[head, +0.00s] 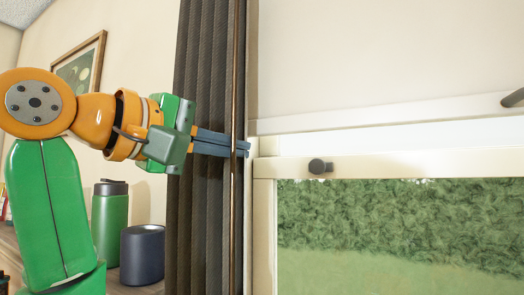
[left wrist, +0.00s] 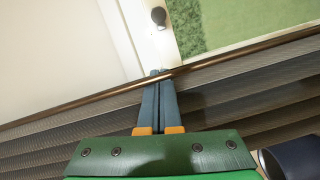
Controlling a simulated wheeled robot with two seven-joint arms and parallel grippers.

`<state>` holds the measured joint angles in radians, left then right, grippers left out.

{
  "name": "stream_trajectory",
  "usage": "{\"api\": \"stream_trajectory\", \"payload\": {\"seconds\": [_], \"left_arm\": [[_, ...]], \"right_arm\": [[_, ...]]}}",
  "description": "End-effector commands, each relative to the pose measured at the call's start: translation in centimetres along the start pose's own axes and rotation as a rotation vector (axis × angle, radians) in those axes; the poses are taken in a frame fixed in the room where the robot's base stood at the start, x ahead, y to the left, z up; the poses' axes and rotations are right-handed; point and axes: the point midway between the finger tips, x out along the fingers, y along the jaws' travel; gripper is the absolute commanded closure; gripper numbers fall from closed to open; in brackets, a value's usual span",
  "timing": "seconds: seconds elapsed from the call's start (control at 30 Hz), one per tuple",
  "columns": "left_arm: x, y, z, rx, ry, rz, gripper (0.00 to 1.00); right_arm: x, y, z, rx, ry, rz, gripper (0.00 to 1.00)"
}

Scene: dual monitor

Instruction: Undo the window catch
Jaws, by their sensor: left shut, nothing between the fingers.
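The window catch looks like a dark round knob (head: 318,166) on the cream window frame (head: 400,163), above the glass pane. It also shows at the top of the left wrist view as a dark knob (left wrist: 158,17). My left gripper (head: 247,149) comes in from the left with its blue-grey fingers together and empty. Its tips are left of the knob, with a clear gap between them. In the left wrist view the shut fingers (left wrist: 160,72) point toward the frame, below the knob. My right gripper is not in view.
A dark curtain (head: 205,220) hangs left of the window. A thin brown rod (head: 233,60) crosses close to my fingers; I cannot tell whether they touch. A green flask (head: 110,225) and dark cup (head: 142,255) stand at lower left. A dark piece (head: 514,98) shows at the right edge.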

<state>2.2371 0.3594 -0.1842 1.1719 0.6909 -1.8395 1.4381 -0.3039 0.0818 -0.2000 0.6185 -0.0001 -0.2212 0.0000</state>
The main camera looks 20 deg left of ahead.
Motion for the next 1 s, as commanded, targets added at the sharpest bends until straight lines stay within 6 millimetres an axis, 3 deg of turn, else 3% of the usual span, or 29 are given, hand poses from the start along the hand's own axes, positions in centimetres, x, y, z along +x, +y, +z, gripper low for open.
{"api": "stream_trajectory", "payload": {"seconds": [0.4, 0.63, 1.0], "left_arm": [[8.8, 0.3, 0.3, 0.002, -0.003, -0.002, 1.00], [9.3, 0.1, 3.4, 0.003, 0.000, 0.000, 1.00], [9.4, 0.0, 3.9, 0.000, 0.000, 0.000, 1.00]], "right_arm": [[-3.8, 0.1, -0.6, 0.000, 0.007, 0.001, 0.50], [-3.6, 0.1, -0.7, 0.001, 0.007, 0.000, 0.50], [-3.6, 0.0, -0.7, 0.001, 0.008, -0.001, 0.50]]}}
